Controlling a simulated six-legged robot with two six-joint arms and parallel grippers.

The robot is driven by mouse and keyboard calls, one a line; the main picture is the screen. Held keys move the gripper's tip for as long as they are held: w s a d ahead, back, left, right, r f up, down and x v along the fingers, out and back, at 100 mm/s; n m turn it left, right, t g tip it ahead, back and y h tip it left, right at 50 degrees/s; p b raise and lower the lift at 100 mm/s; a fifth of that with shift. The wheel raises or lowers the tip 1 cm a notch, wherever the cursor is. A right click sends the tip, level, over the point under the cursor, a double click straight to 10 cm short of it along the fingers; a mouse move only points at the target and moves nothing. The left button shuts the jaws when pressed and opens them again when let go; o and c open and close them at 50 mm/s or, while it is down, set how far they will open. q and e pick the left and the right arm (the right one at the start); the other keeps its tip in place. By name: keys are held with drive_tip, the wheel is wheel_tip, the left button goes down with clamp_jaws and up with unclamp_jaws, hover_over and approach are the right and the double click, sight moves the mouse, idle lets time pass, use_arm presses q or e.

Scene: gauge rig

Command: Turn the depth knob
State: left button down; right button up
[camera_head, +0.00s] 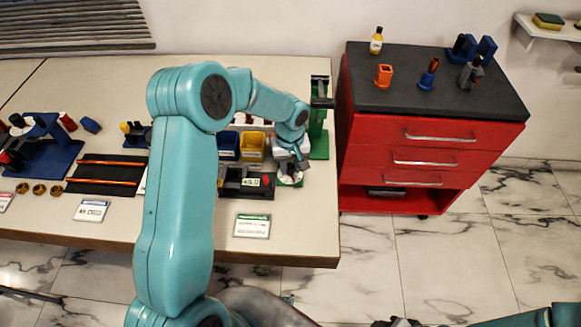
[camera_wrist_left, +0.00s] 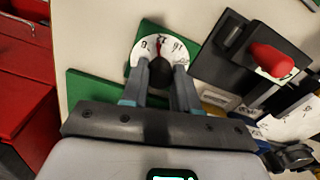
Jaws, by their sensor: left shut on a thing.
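The depth knob (camera_wrist_left: 161,72) is dark and sits in the middle of a white dial (camera_wrist_left: 148,47) in the left wrist view. The dial has black numbers and a red pointer near the 12, on a green base (camera_wrist_left: 150,29). My left gripper (camera_wrist_left: 163,66) is shut on the knob, with one finger on each side, hiding the lower part of the dial. In the head view my left gripper (camera_head: 290,170) is at the white dial (camera_head: 291,180) near the table's right end. Of my right arm, only parts show at the bottom right edge; its jaws cannot be made out.
Beside the dial is a dark device with a red knob (camera_wrist_left: 271,59). A green stand (camera_head: 319,135) rises behind my gripper. Blue (camera_head: 228,145) and yellow (camera_head: 253,146) bins stand close by. A red drawer cabinet (camera_head: 410,150) stands right of the table (camera_head: 310,235).

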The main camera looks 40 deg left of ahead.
sight(290, 166)
use_arm(q)
drive_tip(key=shift+a+f+m, duration=0.1)
drive_tip(key=shift+m, duration=0.5)
drive_tip(key=c, duration=0.8)
unclamp_jaws()
drive_tip(key=shift+w, duration=0.1)
drive_tip(key=shift+c, duration=0.2)
drive_tip(key=shift+r+b, duration=0.3)
wheel_tip(290, 166, up, 7)
drive_tip(key=shift+f, duration=0.1)
